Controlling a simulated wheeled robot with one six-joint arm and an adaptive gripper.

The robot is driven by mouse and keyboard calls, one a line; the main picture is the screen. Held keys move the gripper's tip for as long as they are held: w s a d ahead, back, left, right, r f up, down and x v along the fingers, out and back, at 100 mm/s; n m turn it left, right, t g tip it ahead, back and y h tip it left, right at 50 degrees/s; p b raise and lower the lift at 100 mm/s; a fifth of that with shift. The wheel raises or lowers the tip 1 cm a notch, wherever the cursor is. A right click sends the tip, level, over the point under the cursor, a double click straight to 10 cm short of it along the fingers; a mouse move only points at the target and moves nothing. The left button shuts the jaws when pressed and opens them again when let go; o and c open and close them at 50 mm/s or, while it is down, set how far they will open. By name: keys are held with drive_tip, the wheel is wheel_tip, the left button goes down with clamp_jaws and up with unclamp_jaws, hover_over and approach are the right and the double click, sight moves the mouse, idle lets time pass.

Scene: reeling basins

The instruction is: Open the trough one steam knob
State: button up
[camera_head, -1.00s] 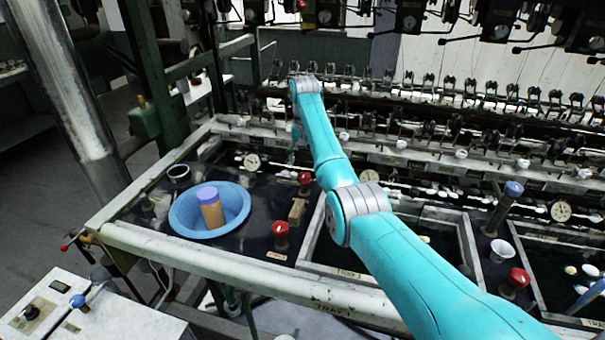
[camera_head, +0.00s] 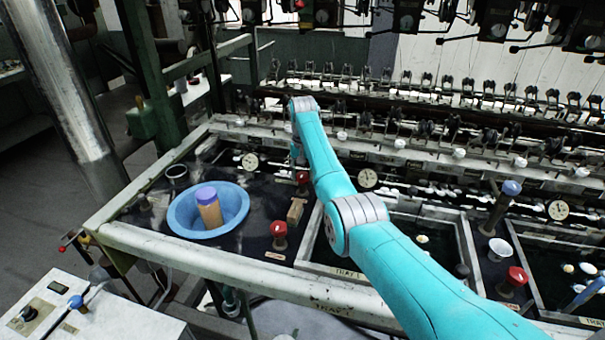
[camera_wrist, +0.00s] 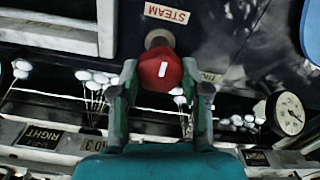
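The red steam knob (camera_wrist: 161,71) has a white mark on its top and sits by a "STEAM" label (camera_wrist: 167,13) in the wrist view. My gripper (camera_wrist: 160,76) is open, with one finger on each side of the knob; I cannot tell whether either finger touches it. In the head view, the same red knob (camera_head: 303,178) is at the back left corner of the trough one tray (camera_head: 347,274), just below my gripper (camera_head: 298,157), which is small and partly hidden by my arm.
A second red knob (camera_head: 279,231) stands at the front, beside a wooden block (camera_head: 295,210). A blue basin (camera_head: 181,218) holding a brown cylinder with a purple top (camera_head: 209,208) is to the left. A dial gauge (camera_wrist: 290,113) and white reeling parts (camera_wrist: 92,76) lie close to my fingers.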

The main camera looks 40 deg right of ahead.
drive_tip(key=shift+n, duration=0.4)
drive_tip(key=shift+c, duration=0.2)
drive_tip(key=n, duration=0.3)
drive_tip(key=shift+n, duration=0.4)
drive_tip(key=n, duration=0.8)
drive_tip(key=shift+n, duration=2.3)
drive_tip(key=o, duration=1.1)
drive_tip(key=shift+o, duration=0.2)
